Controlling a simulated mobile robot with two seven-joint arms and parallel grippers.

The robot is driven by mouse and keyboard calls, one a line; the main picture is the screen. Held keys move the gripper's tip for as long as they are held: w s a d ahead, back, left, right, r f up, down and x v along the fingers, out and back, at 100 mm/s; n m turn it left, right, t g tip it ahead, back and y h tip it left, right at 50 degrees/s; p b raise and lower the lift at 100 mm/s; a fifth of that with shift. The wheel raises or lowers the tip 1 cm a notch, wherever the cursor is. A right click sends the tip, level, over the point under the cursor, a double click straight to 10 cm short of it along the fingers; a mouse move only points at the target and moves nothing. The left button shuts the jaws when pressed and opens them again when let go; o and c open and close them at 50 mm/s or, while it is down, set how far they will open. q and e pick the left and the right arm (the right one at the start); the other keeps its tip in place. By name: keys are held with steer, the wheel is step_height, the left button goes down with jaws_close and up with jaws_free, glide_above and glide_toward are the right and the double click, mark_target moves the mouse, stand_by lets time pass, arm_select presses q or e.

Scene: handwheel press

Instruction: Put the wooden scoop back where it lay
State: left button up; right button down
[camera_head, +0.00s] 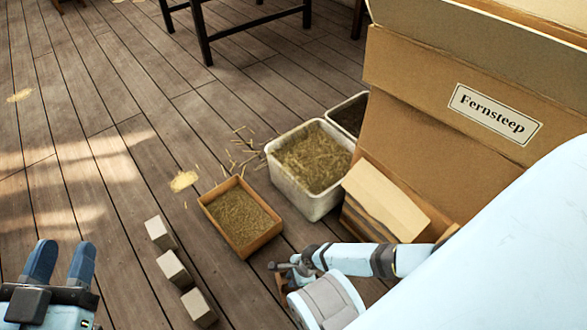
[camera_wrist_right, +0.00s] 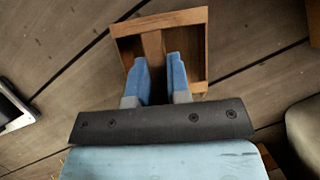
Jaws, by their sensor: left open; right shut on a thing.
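The wooden scoop (camera_wrist_right: 190,18) shows in the right wrist view as a shallow, square brown box with a bar running to my gripper. My right gripper (camera_wrist_right: 160,75) is shut on that bar, one blue finger on each side. Floorboards lie beneath the scoop; I cannot tell whether it touches them. In the head view a small brown part of the scoop (camera_head: 282,284) shows beside my right arm, mostly hidden. My left gripper (camera_head: 60,262) is open and empty over the floor at the lower left.
A wooden box of chopped straw (camera_head: 270,237) and a white tub of straw (camera_head: 302,199) stand on the plank floor. A dark-filled tub (camera_head: 355,98) is behind. Three pale blocks (camera_head: 174,268) stand in a row. Cardboard boxes (camera_head: 430,110) crowd the right.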

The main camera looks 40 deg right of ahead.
arm_select(q)
steer(key=shift+r, duration=0.1)
arm_select(e)
steer(key=shift+r, duration=0.15)
steer(key=c, duration=1.1)
jaws_free()
steer(key=shift+r, duration=0.1)
arm_select(q)
steer(key=s+n+p, duration=0.1)
steer(key=p, duration=0.1)
steer(key=s+d+r+n+p, duration=0.1)
steer(key=p, duration=0.2)
steer(key=s+n+g+p, duration=0.1)
steer(key=n+p, duration=0.1)
steer(key=shift+d+r+y+p, duration=0.25)
steer(key=shift+d+y+p, duration=0.1)
steer(key=shift+y, duration=0.05)
arm_select(e)
steer(key=v, duration=1.1)
steer(key=shift+d+r, duration=0.2)
steer(key=shift+r, duration=0.15)
